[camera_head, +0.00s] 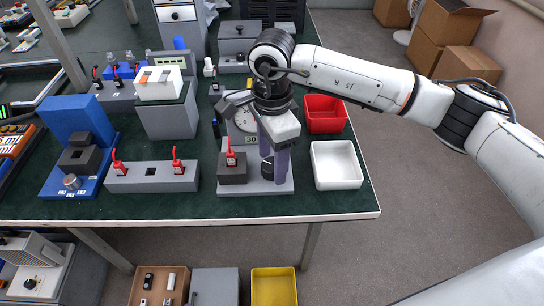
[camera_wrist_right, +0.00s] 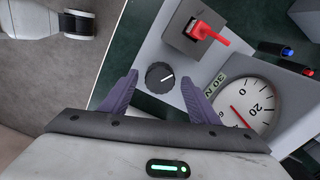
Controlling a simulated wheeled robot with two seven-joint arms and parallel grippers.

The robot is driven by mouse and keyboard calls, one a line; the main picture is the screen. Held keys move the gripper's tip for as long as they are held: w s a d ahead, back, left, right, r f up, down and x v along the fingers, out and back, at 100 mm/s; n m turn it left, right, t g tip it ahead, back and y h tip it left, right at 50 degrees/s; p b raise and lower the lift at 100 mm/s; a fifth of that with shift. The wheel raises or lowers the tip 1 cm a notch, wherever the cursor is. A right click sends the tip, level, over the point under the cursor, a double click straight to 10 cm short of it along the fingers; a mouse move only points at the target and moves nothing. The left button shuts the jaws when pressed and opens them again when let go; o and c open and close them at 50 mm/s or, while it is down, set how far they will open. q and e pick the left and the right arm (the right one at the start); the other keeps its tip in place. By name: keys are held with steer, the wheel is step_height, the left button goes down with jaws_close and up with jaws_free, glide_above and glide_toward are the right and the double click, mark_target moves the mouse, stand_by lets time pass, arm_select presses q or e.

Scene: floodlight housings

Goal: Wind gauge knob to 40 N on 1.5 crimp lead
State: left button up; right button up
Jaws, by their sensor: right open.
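The gauge stand (camera_head: 283,188) is a light grey plate with a round white dial (camera_head: 245,117), partly hidden by my right wrist. In the right wrist view the dial (camera_wrist_right: 262,98) has a red needle, and a label (camera_wrist_right: 215,91) beside it reads 30 N. A black knob (camera_wrist_right: 159,77) with a white mark sits on the plate. A red crimp lead (camera_head: 231,157) stands in a dark block beside the knob; it also shows in the wrist view (camera_wrist_right: 210,33). My right gripper (camera_head: 274,166) is open, its purple fingers either side of the knob, apparently not touching it.
A red bin (camera_head: 325,114) and a white tray (camera_head: 338,165) stand right of the gauge. A grey block (camera_head: 151,177) with two red leads stands to the left, near a blue fixture (camera_head: 88,125). The table's right edge is close to the white tray.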

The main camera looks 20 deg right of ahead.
steer(key=c, duration=1)
steer(key=shift+c, duration=0.2)
steer(key=shift+m+b, duration=0.45)
steer(key=shift+m, duration=0.55)
steer(key=shift+m+b, duration=0.35)
steer(key=shift+m, duration=0.85)
steer(key=shift+m+b, duration=0.3)
steer(key=shift+m, duration=1.3)
